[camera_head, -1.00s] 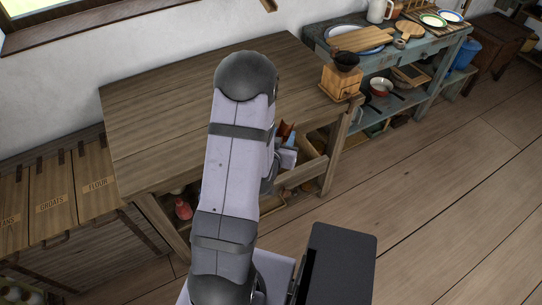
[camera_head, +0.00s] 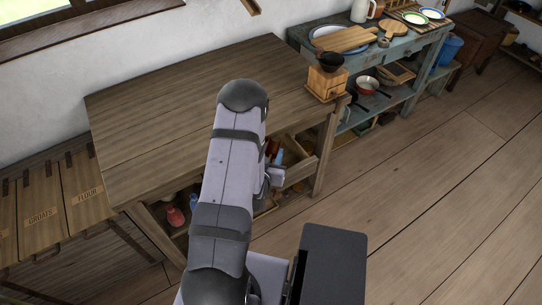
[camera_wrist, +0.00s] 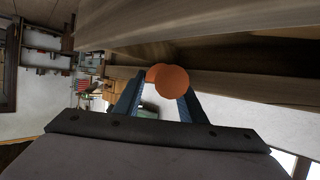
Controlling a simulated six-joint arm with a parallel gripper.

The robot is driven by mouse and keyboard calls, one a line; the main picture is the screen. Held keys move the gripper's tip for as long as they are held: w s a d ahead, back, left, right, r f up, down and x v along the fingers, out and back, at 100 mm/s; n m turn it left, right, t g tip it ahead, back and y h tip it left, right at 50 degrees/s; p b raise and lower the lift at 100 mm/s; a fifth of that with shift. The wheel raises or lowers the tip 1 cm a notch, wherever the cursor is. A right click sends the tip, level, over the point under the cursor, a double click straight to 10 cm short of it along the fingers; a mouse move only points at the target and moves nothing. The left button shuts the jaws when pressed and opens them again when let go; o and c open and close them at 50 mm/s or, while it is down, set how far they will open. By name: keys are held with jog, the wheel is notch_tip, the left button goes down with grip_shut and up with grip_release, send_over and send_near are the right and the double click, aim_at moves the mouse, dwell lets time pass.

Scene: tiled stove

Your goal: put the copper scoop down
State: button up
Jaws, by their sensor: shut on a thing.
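The copper scoop (camera_wrist: 170,79) shows in the wrist view as rounded orange-copper shapes between my fingertips. My gripper (camera_wrist: 160,97) has two dark blue fingers and is shut on the scoop. Wooden boards lie close beyond the scoop in that view; I cannot tell whether it touches them. In the head view my own arm hides most of the gripper. Small reddish and blue patches show just right of the arm, at the table's open drawer (camera_head: 300,172); I cannot tell whether they are the scoop and fingers.
The wooden table (camera_head: 165,115) has a broad clear top. A coffee grinder (camera_head: 327,82) stands at its right corner. A red bottle-like thing (camera_head: 176,216) is on the shelf below. Labelled bins (camera_head: 88,195) stand left. A blue-grey sideboard (camera_head: 405,60) holds dishes behind right.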

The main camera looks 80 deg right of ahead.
jog(key=shift+f, duration=0.7)
jog(key=shift+f+b, duration=0.4)
jog(key=o, duration=1.1)
jog(key=shift+r, duration=0.1)
